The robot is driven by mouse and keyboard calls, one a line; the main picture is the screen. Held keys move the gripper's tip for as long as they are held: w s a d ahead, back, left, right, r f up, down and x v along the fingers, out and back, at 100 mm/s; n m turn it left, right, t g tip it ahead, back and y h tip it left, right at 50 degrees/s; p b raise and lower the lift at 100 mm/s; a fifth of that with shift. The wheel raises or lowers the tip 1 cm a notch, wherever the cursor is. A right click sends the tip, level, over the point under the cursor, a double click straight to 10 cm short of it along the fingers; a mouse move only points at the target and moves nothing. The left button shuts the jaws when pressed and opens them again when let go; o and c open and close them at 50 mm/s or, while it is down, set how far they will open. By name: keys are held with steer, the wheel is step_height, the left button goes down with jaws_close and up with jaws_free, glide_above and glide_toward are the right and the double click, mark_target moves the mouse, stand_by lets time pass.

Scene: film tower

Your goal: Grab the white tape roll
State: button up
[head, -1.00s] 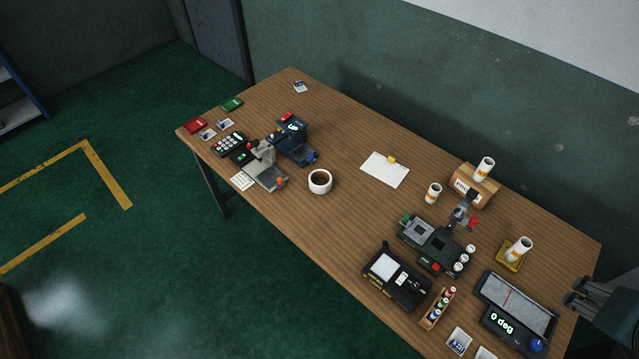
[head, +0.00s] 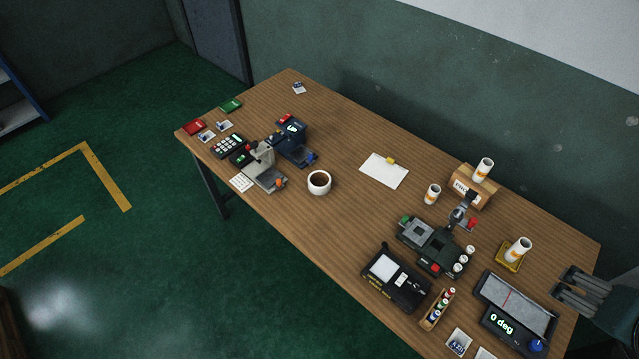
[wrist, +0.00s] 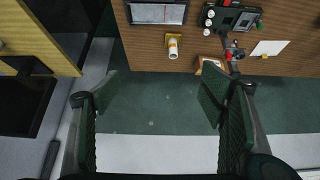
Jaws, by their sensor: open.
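A round white thing with a dark brown centre (head: 319,183) stands mid-table in the head view; I cannot tell whether it is a tape roll or a filled cup. White cylinders with orange bands also show: one on the table (head: 432,194), one on the cardboard box (head: 483,170), and one tilted on a yellow stand (head: 518,249). The last also shows in the wrist view (wrist: 173,48).
The wooden table (head: 340,225) holds a black machine with small white rolls (head: 432,246), a black-framed device (head: 396,278), a "0 deg" unit (head: 515,305) and a bottle rack (head: 438,309). The cardboard box (head: 467,187) stands near the back edge. The table's middle is mostly clear.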

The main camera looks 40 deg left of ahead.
steer(key=w+a+r+n+g+y, duration=0.15)
steer(key=w+a+n, duration=0.45)
steer(key=w+a, duration=0.9)
steer(key=w+a+f+n+g+b, duration=0.1)
steer(key=w+a+f+n, duration=0.2)
steer(key=a, duration=0.8)
steer(key=w+a+f+n+g, duration=0.2)
steer(key=w+a+f, duration=0.15)
steer(key=a, duration=0.75)
steer(key=a+f+n, duration=0.1)
steer(key=a+f, duration=0.3)
steer(key=a, duration=0.3)
steer(key=a+f+n+g, duration=0.15)
steer(key=a+f, duration=0.25)
steer(key=a, duration=0.4)
steer(key=a+f+n, duration=0.2)
steer(key=a+f, duration=0.3)
steer(key=a, duration=0.2)
steer(key=s+a+f+n, duration=0.2)
steer(key=s+a+f, duration=0.2)
steer(key=a+f, duration=0.4)
steer(key=s+a+f+n+g+h+b, duration=0.1)
steer(key=s+a+f+n, duration=0.1)
steer(key=s+a+f, duration=0.3)
steer(key=a+f, duration=0.3)
steer(key=a, duration=0.2)
steer(key=shift+s+f+h, duration=0.1)
steer(key=shift+h, duration=0.15)
steer(key=shift+f, duration=1.3)
